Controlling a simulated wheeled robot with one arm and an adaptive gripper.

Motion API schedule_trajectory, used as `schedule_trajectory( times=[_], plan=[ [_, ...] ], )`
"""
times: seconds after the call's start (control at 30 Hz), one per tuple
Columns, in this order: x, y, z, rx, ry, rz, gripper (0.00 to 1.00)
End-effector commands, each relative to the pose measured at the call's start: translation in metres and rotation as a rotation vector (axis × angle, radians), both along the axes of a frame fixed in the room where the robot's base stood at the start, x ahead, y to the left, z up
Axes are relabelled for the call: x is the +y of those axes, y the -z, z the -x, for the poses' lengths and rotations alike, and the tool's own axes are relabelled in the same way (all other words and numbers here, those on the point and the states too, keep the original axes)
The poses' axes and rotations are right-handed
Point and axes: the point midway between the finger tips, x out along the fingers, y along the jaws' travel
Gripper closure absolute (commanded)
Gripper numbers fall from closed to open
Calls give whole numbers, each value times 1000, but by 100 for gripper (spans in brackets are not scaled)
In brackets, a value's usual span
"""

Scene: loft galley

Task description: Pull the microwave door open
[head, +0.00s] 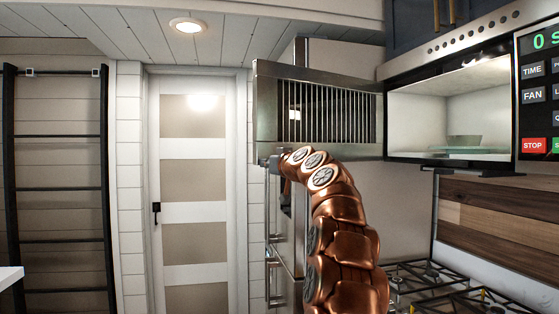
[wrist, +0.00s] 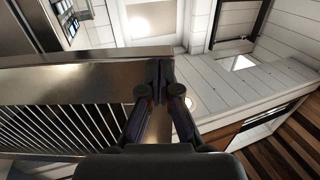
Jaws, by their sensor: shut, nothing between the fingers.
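The microwave door (head: 330,70) stands wide open, swung out to the left of the lit microwave cavity (head: 415,110). Its slatted window faces the room. In the wrist view the door (wrist: 60,75) fills the left side, with its slats and metal frame. My gripper (wrist: 160,78) is shut and empty, with its fingertips at the door's free end; I cannot tell whether they touch it. In the head view my gripper (head: 270,161) is small at the door's lower left corner, partly hidden by my arm.
The control panel (head: 537,95) is at the right. Stove grates (head: 470,300) lie below. A white door (head: 195,200) and a black ladder (head: 60,187) stand at the back left.

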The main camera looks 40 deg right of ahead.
Motion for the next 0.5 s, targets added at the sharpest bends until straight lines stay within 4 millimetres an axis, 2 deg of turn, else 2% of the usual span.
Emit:
schedule_trajectory(
  times=[0.03, 0.2, 0.5],
  plan=[
    [2, -4, -13, 5, 12, -1, 100],
    [-3, -5, -42, 3, 66, 0, 100],
    [-10, -5, -78, -1, 133, 2, 100]
  ],
)
